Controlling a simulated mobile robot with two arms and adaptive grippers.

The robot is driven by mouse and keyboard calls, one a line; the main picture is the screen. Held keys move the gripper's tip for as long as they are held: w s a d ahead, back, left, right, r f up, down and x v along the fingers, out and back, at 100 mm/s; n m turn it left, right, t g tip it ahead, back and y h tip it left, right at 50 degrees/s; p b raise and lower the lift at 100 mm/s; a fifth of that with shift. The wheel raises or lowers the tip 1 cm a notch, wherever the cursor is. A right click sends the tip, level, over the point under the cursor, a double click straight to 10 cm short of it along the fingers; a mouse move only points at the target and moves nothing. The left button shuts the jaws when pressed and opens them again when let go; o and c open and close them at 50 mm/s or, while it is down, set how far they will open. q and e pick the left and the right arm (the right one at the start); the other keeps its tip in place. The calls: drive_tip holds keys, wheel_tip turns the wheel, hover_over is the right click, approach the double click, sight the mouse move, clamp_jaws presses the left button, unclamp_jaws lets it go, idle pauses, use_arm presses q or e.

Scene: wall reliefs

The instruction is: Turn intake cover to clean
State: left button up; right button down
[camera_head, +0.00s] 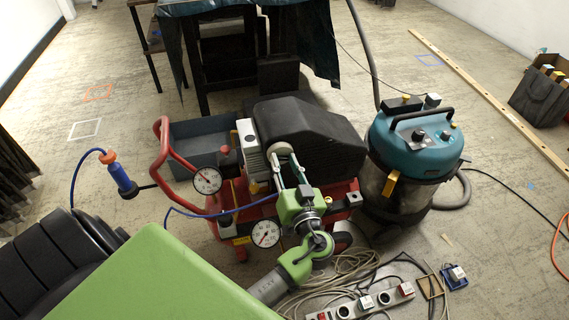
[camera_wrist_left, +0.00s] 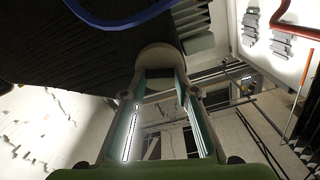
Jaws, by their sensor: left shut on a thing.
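The intake cover (camera_head: 281,148) is a small pale round piece on the side of the red air compressor, beside its black housing (camera_head: 308,135). My left gripper (camera_head: 287,167) reaches up to it from below and is shut on it, one finger on each side. In the left wrist view the cover (camera_wrist_left: 160,56) shows as a beige disc between the tips of my left gripper (camera_wrist_left: 162,80). The fingers hide part of its edge. I cannot tell how far the cover is turned. My right gripper does not show.
Two pressure gauges (camera_head: 207,180) and a red handle (camera_head: 163,145) are left of my gripper. A teal vacuum (camera_head: 415,150) stands close on the right. Cables and a power strip (camera_head: 372,303) lie on the floor in front. A dark-draped table (camera_head: 215,60) is behind.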

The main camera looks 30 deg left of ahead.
use_arm(q)
drive_tip(key=shift+m, duration=1.5)
drive_tip(key=shift+d+m, duration=0.1)
drive_tip(key=shift+m, duration=0.8)
drive_tip(key=m+p, duration=0.2)
drive_tip(key=m, duration=0.4)
drive_tip(key=shift+w+f+p, duration=0.1)
drive_tip(key=shift+p, duration=0.25)
drive_tip(key=m+p, duration=0.1)
drive_tip(key=m, duration=0.2)
drive_tip(key=shift+f+m+p, duration=0.2)
drive_tip(key=shift+m+p, duration=0.2)
drive_tip(key=shift+m, duration=0.3)
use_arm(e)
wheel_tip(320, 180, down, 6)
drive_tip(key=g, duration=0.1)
use_arm(q)
drive_tip(key=o, duration=1.1)
